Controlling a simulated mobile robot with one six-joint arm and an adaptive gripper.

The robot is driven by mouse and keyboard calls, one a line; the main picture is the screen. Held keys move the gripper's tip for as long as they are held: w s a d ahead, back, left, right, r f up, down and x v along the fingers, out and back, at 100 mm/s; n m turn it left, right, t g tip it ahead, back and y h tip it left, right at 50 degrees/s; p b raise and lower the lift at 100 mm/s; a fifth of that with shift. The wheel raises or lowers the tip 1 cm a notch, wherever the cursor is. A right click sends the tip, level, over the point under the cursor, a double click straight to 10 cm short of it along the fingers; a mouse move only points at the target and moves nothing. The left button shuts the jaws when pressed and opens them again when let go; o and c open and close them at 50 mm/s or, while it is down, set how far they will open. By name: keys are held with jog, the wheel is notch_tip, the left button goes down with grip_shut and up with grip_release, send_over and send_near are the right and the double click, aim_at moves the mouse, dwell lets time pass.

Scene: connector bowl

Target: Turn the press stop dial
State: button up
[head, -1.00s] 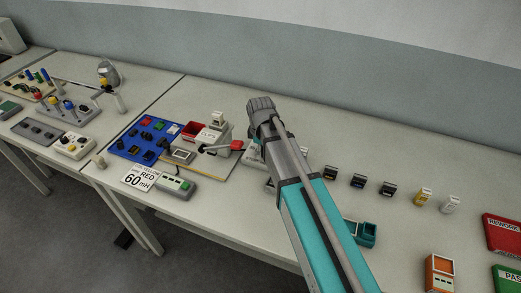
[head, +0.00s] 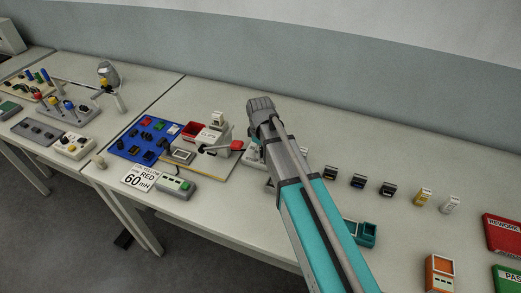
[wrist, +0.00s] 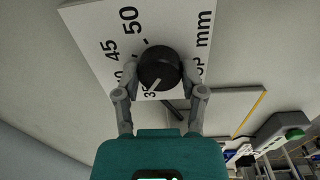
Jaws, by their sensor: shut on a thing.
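The stop dial is a round black knob (wrist: 160,66) with a pale pointer line, on a white plate (wrist: 92,22) marked 45, 50 and mm. In the wrist view, my gripper (wrist: 162,82) has one finger on each side of the knob and is shut on it. The pointer line runs toward the lower left, near a partly covered number beginning with 3. In the head view, my arm hides the knob and fingertips; only a bit of what may be the dial's panel shows left of the arm.
Left of my arm stand a press-like fixture with a red-ended lever (head: 237,145), a blue board (head: 146,139) and a grey button box (head: 175,188). To the right are several small connectors, an orange holder (head: 439,272) and a red tray (head: 503,232). The table behind my arm is clear.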

jog(key=m, duration=1.1)
jog(key=shift+m, duration=2.2)
jog(key=shift+g, duration=0.3)
jog(key=o, duration=1.2)
jog(key=shift+c, duration=0.2)
jog(key=shift+n, duration=0.3)
